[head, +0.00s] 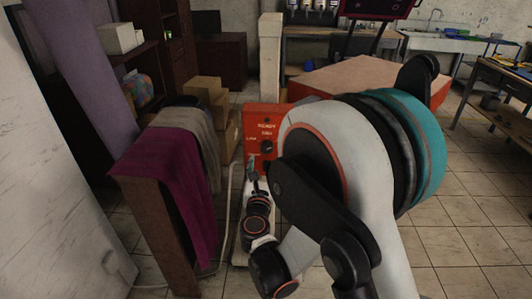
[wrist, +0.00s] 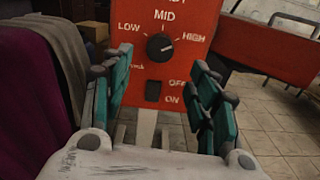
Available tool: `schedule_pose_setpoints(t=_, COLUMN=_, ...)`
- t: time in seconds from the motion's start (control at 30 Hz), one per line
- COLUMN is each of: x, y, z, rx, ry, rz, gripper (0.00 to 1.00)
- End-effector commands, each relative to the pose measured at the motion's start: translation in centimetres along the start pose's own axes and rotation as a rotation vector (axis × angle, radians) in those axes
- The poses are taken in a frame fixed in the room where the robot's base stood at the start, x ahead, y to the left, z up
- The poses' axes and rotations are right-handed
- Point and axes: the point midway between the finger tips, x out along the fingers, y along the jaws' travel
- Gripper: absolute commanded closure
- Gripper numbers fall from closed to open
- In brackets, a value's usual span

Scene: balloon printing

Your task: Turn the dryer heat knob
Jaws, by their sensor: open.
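The black round heat knob (wrist: 160,47) is on the red dryer panel (wrist: 188,15), among the labels LOW, MID and HIGH. Its light pointer mark seems to face right, toward the HIGH side. A dark OFF/ON switch (wrist: 153,92) sits below it. My gripper (wrist: 161,62) is open, with its teal-padded fingers apart to the left and right of the knob and switch in the wrist view. Nothing is between them, and I cannot tell whether they touch the panel. In the head view the knob (head: 266,147) is small and my gripper (head: 252,170) is just in front of the red panel (head: 265,120).
A rack with magenta cloth (head: 180,185) and grey cloth (head: 203,140) stands close on the left. Cardboard boxes (head: 207,90) are behind it. The tiled floor (head: 460,240) at right is clear.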

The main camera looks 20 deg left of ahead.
Motion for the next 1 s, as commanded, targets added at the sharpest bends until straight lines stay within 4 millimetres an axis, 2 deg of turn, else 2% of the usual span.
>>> schedule_pose_setpoints(t=0.03, x=1.1, y=-0.1, z=-0.2, rx=0.000, ry=0.000, rz=-0.002, gripper=0.46)
schedule_pose_setpoints(t=0.2, x=4.3, y=-0.1, z=-0.2, rx=-0.001, ry=0.000, rz=-0.002, gripper=0.46)
schedule_pose_setpoints(t=0.4, x=6.8, y=-0.1, z=-0.2, rx=-0.002, ry=0.000, rz=-0.001, gripper=0.46)
schedule_pose_setpoints(t=0.57, x=7.6, y=0.0, z=-0.1, rx=-0.002, ry=0.000, rz=0.000, gripper=0.46)
schedule_pose_setpoints(t=0.83, x=7.7, y=0.0, z=0.0, rx=-0.002, ry=0.000, rz=0.000, gripper=0.46)
schedule_pose_setpoints(t=0.87, x=7.7, y=0.0, z=0.0, rx=-0.002, ry=0.000, rz=0.000, gripper=0.50)
schedule_pose_setpoints(t=1.0, x=7.7, y=0.0, z=0.0, rx=-0.002, ry=0.000, rz=0.001, gripper=0.82)
